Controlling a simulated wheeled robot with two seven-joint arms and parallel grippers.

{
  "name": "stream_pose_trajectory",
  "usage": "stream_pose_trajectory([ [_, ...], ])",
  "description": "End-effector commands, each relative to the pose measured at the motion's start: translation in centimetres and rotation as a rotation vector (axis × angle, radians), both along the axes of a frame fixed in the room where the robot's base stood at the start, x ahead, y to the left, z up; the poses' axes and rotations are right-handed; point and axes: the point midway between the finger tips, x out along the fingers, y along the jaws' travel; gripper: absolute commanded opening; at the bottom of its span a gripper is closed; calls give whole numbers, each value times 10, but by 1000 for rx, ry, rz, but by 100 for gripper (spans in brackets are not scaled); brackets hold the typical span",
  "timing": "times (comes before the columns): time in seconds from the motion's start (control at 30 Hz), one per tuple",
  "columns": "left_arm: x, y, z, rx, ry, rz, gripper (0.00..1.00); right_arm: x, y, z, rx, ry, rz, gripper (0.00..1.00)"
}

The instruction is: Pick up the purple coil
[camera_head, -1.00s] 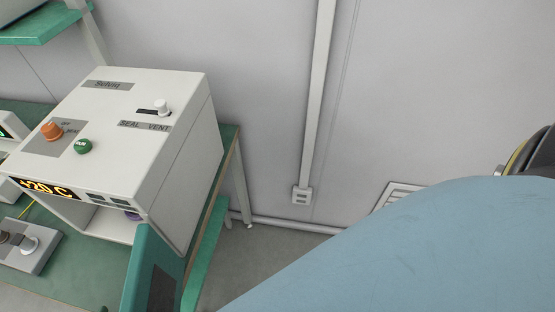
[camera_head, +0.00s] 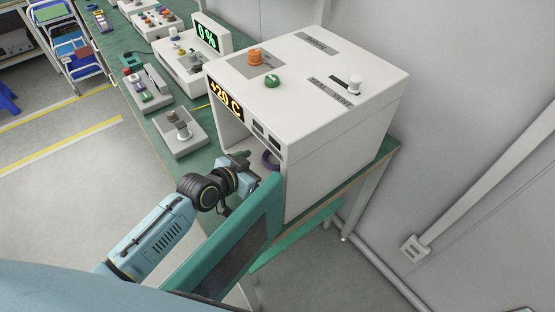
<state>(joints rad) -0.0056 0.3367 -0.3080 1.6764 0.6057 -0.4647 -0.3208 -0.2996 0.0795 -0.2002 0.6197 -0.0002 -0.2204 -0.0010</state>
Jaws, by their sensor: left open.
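The purple coil (camera_head: 269,160) is inside the white oven-like box (camera_head: 310,80), near its front opening. Only part of the coil shows between the box's front edge and the open teal door (camera_head: 225,250). My left gripper (camera_head: 243,176) is at the box's opening, just left of the coil and apart from it in the picture. It is open, and I see nothing between its fingers. The door partly hides the opening. My right gripper is out of view.
The door stands swung out close beside my left arm. On the green bench (camera_head: 135,88), a grey fixture with knobs (camera_head: 180,134) stands left of the box, with several instruments farther back. A wall is on the right. Floor is free at the left.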

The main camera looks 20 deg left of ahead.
Motion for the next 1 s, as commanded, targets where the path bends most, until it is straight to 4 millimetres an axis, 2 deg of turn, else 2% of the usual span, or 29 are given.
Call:
stream_pose_trajectory([
  [0.17, 12, -5, -5, -3, 0, 1, 96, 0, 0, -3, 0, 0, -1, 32],
  [0.43, 43, -18, -19, -2, 1, 1, 96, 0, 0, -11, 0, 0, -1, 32],
  [0.77, 47, -21, -21, -1, 0, 0, 96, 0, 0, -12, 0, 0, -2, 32],
  [1.0, 47, -20, -21, 0, 1, 0, 65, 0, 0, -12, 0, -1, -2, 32],
])
